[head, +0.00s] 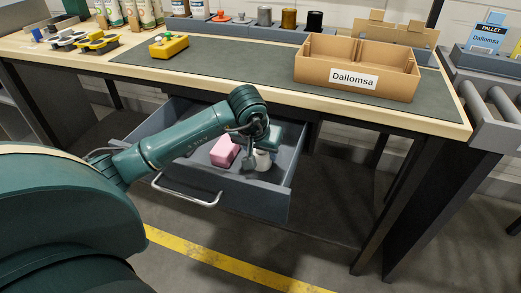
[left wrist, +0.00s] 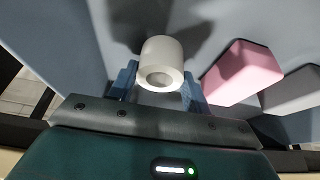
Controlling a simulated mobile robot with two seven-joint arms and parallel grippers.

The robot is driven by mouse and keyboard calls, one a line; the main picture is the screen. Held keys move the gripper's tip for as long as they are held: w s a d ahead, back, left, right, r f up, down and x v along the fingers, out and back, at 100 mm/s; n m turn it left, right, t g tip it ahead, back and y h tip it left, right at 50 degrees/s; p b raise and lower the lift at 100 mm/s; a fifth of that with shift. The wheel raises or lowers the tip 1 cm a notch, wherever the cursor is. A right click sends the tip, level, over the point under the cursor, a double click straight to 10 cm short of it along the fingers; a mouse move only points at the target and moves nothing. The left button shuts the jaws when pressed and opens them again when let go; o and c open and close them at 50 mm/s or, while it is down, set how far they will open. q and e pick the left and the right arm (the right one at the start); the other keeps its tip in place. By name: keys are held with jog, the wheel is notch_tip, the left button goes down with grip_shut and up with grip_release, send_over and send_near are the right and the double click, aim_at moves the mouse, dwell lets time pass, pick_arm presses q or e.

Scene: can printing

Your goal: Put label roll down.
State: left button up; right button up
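The white label roll (left wrist: 160,62) shows in the left wrist view between the two blue fingers of my left gripper (left wrist: 160,88), which appear to meet its sides. In the head view the roll (head: 263,160) is a small white shape below my wrist, inside the open grey drawer (head: 250,199). My left gripper (head: 257,157) points down into the drawer; my wrist partly hides the fingers. I cannot tell whether the roll touches the drawer floor. My right gripper is in neither view.
A pink block (head: 224,151) lies in the drawer left of the roll, with a grey block (left wrist: 292,90) beyond it in the wrist view. A cardboard box marked Dallomsa (head: 398,84) stands on the table above.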

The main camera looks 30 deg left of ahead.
pick_arm(q)
jog(key=o, duration=0.4)
jog(key=shift+o, duration=0.2)
jog(key=shift+r+p, duration=0.3)
jog(key=p+v, duration=0.1)
jog(key=v, duration=1)
jog(key=shift+r, duration=0.3)
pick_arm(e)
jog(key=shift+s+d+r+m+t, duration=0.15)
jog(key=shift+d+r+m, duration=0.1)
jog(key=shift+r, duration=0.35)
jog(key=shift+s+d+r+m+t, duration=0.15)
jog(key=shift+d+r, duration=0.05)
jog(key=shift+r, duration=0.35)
pick_arm(q)
jog(key=shift+s+d, duration=0.1)
jog(key=shift+s, duration=0.05)
